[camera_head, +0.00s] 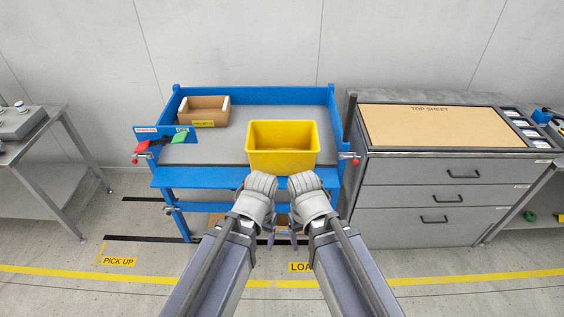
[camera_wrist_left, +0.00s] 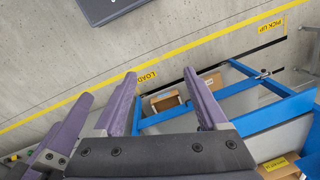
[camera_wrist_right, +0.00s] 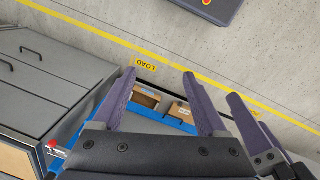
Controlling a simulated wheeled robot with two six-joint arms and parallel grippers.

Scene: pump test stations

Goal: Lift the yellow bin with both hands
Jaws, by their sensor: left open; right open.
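The yellow bin (camera_head: 283,160) stands upright and looks empty on the grey top of a blue-framed cart (camera_head: 210,152), near its front right. My left gripper (camera_head: 269,241) and right gripper (camera_head: 293,239) hang side by side in front of the cart, fingers pointing down, apart from the bin. The wrist views show the left fingers (camera_wrist_left: 160,78) and right fingers (camera_wrist_right: 160,78) spread with nothing between them. The bin is not seen in either wrist view.
A grey drawer cabinet (camera_head: 437,197) stands close on the right, a metal table (camera_head: 40,150) on the left. Floor is clear left of my arms.

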